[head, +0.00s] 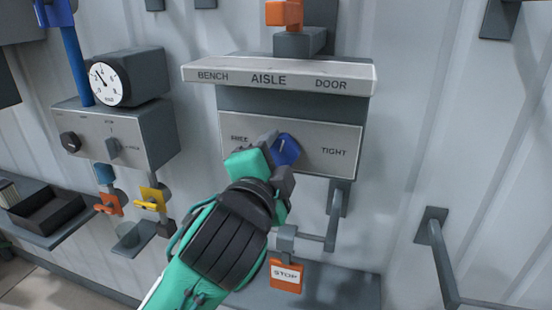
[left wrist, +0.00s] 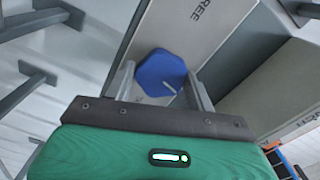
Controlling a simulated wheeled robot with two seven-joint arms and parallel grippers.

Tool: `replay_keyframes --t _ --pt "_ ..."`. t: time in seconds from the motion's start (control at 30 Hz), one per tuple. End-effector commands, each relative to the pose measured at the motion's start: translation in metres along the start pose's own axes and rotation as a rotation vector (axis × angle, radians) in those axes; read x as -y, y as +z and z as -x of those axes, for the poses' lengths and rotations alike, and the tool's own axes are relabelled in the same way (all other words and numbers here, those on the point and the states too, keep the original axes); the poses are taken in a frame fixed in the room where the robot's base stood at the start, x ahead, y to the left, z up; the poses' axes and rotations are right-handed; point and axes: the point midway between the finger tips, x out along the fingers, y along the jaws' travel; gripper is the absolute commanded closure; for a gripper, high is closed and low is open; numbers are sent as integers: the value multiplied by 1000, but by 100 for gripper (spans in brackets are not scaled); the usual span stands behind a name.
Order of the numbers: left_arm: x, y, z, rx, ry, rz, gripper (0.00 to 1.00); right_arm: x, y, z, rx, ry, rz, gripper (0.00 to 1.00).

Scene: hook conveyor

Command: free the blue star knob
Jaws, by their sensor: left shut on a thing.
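The blue star knob (head: 286,148) sits on the grey panel (head: 325,133) under the sign that reads BENCH, AISLE, DOOR. The panel has a word on the left, which the left wrist view shows ending in REE, and TIGHT on the right. The knob's white pointer mark shows in the left wrist view, where the knob (left wrist: 160,70) lies between the two fingers. My left gripper (head: 276,160) is shut on the knob and covers its left and lower part in the head view. My right gripper is not in view.
A box with a gauge (head: 109,84) and a small switch (head: 113,148) stands to the left. An orange STOP tag (head: 286,276) hangs below the panel near a grey pipe (head: 335,215). A grey bracket (head: 440,260) sticks out at the right. The sign ledge (head: 280,75) overhangs the panel.

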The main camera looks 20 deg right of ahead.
Motion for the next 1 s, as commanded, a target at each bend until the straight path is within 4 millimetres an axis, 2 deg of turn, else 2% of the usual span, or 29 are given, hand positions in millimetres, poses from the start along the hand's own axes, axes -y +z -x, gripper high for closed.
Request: replay_keyframes --t 0.3,0.73,0.77,0.83,0.87,1.0 --pt "1 0 0 -1 -2 79 68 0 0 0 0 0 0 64" --pt "1 -1 0 -1 -4 86 68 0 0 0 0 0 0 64" --pt "1 -1 0 -2 -4 86 41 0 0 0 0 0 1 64" --pt "1 -1 0 -1 -3 85 28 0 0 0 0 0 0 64" --pt "1 -1 0 -1 -3 85 24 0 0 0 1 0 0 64" --pt "1 -1 0 -1 -2 85 24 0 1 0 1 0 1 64"
